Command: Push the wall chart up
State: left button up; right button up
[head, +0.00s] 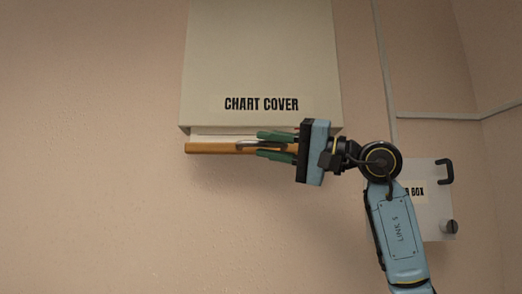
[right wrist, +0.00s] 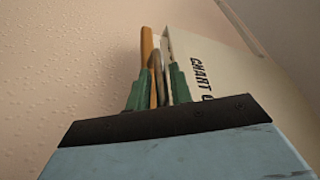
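The cream chart cover (head: 260,60), lettered "CHART COVER", is on the wall. Just below it is a brown wooden bar (head: 215,148), with a thin strip of white chart (head: 208,137) between bar and cover. The bar carries a grey metal handle (head: 247,146). My right gripper (head: 258,145) comes from the right, its green fingers above and below the handle. The right wrist view shows the handle (right wrist: 157,66) and bar (right wrist: 147,45) between the fingers, which look spread with gaps beside the handle. Contact is unclear. My left gripper is out of view.
A pale wall box (head: 438,215) with a black handle and a knob is at the right, partly behind my right arm. Thin conduit (head: 450,116) runs along the wall above it. The wall left of and below the bar is bare.

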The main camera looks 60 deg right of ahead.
jog(key=b+v, duration=0.4)
jog(key=v, duration=0.7)
jog(key=shift+d, duration=0.1)
